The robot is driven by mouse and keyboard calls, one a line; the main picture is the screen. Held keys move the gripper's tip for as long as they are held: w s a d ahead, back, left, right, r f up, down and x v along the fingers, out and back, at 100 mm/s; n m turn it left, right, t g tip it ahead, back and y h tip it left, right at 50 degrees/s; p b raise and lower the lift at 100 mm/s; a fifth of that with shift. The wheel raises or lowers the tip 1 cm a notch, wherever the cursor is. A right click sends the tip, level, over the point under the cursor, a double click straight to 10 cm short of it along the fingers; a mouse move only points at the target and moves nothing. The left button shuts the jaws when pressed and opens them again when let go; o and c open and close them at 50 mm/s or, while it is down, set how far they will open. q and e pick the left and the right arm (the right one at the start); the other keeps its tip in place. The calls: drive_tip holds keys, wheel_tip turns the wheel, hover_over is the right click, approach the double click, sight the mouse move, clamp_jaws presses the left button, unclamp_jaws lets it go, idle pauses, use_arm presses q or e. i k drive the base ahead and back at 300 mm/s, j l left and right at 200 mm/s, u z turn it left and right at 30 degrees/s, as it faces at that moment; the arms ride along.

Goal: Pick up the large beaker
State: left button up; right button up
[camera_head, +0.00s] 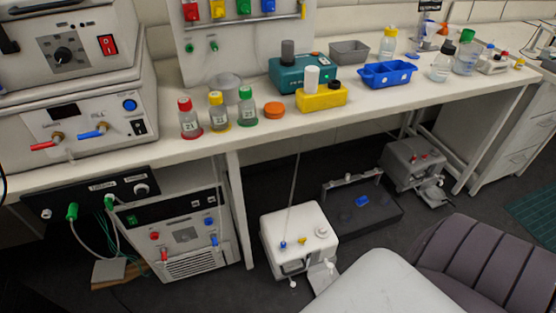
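Neither of my grippers is in view.
A blue tray (388,74), a yellow block (321,97), a teal device (302,72) and small bottles with red, yellow and green caps (218,110) occupy the bench. A dark padded chair (490,262) stands in front at right. Machines (299,240) sit on the floor below.

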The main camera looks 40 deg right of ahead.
sight(346, 213)
drive_tip(key=l+u, duration=0.45)
drive_tip(key=k+l+u, duration=0.1)
drive_tip(key=u, duration=0.3)
drive_tip(key=k+l+u, duration=0.15)
drive_tip(key=l+u, duration=0.3)
drive_tip(key=k+l+u, duration=0.15)
drive_tip(key=u, duration=0.3)
